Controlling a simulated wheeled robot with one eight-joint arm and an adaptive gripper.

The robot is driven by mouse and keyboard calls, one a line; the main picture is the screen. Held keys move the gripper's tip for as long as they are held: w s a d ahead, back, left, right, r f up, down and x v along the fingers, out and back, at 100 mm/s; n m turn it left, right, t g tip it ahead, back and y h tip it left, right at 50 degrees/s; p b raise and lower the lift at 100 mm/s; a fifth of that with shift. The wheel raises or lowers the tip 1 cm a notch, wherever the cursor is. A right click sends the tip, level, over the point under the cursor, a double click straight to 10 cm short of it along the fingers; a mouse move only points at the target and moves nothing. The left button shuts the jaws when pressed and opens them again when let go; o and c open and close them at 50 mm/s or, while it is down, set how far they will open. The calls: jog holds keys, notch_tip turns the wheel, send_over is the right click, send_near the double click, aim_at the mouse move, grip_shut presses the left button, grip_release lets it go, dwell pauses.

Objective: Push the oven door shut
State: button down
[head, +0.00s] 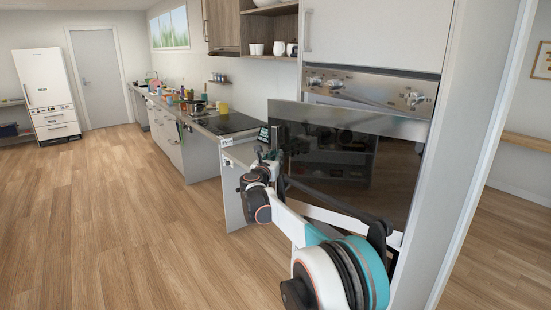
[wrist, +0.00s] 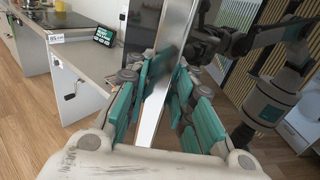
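The oven door (head: 345,165) is a dark glass panel with a steel top strip. It stands away from the oven front, its top edge below the control panel. My gripper (head: 263,168) is at the door's left edge in the head view. In the wrist view, the door's bright steel edge (wrist: 176,50) runs upright beyond and between the teal finger pads. My gripper (wrist: 167,82) shows a gap between its fingertips and seems to hold nothing. I cannot tell whether a finger touches the door. The dark glass beside the edge mirrors my arm.
The oven's control panel (head: 370,88) with knobs is above the door. A counter (head: 215,125) with a black hob and several small items runs off to the left. A small dark display (wrist: 104,36) stands on the near counter end. The wooden floor (head: 110,220) at left is clear.

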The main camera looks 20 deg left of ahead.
jog(key=c, duration=1.4)
grip_release()
jog(key=shift+a, duration=0.1)
jog(key=shift+c, duration=0.2)
jog(key=shift+s, duration=0.1)
jog(key=s+d, duration=0.1)
jog(key=s, duration=1)
jog(key=shift+s+d, duration=0.2)
jog(key=shift+s, duration=0.2)
